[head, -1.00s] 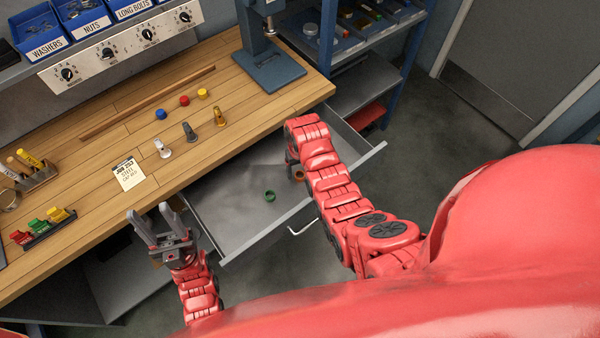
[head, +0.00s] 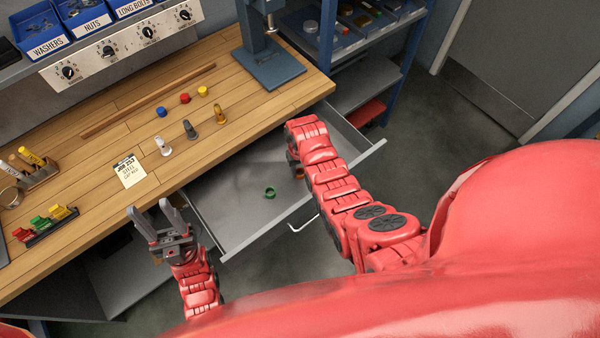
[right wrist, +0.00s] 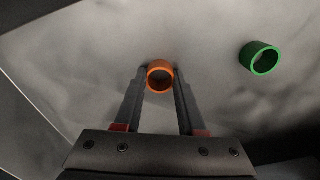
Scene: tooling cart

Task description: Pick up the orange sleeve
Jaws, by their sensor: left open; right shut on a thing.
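The orange sleeve (right wrist: 160,77) is a short open ring. In the right wrist view it sits between the fingertips of my right gripper (right wrist: 159,84), which is shut on it. In the head view only a small part of the orange sleeve (head: 299,173) shows beside my right gripper (head: 292,166), over the open drawer; my arm hides most of the grip. I cannot tell whether the sleeve touches the drawer floor. My left gripper (head: 150,210) is open and empty, in front of the bench edge, left of the drawer.
A green sleeve (head: 270,192) lies in the grey open drawer (head: 232,205), apart from my right gripper. The wooden bench (head: 110,145) above holds a note card (head: 128,171), small coloured pieces and a drill-press base (head: 270,70). A shelf rack stands right of the bench.

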